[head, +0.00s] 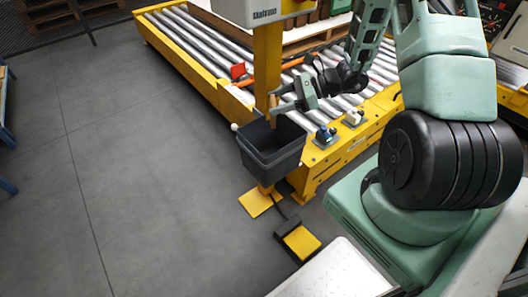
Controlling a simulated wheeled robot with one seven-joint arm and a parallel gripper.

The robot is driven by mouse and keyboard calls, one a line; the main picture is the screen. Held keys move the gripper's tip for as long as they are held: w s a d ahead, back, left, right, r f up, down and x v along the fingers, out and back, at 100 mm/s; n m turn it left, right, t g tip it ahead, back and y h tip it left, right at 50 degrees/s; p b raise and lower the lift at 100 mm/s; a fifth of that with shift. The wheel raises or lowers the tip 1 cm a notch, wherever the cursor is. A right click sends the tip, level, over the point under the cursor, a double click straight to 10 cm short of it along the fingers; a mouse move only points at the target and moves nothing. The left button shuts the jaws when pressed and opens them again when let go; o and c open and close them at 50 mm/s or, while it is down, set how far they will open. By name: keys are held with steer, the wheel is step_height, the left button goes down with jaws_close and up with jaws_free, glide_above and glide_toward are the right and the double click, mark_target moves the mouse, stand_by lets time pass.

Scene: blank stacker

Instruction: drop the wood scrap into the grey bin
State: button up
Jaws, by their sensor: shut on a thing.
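The grey bin (271,158) is a dark, open-topped box at the yellow post, beside the front corner of the roller conveyor. My gripper (290,104) is above the bin's back right rim, at the end of my green arm reaching in from the right. It is shut on the wood scrap (282,109), a small tan piece that shows at the fingertips. The scrap appears above the bin opening near the post; its exact height over the rim is hard to tell. The bin's inside is dark and its floor is not clear.
The yellow post (267,70) rises right behind the bin. A yellow foot pedal (301,242) stands on the floor. The floor at left is clear.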

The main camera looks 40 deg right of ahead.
step_height(320, 180, down, 5)
steer(key=b, duration=0.3)
steer(key=shift+b, duration=0.4)
steer(key=o, duration=1)
steer(key=shift+o, duration=0.2)
steer(key=shift+d, duration=0.1)
steer(key=p+v, duration=0.4)
steer(key=v, duration=1.3)
steer(key=shift+s+d, duration=0.1)
steer(key=shift+d, duration=0.05)
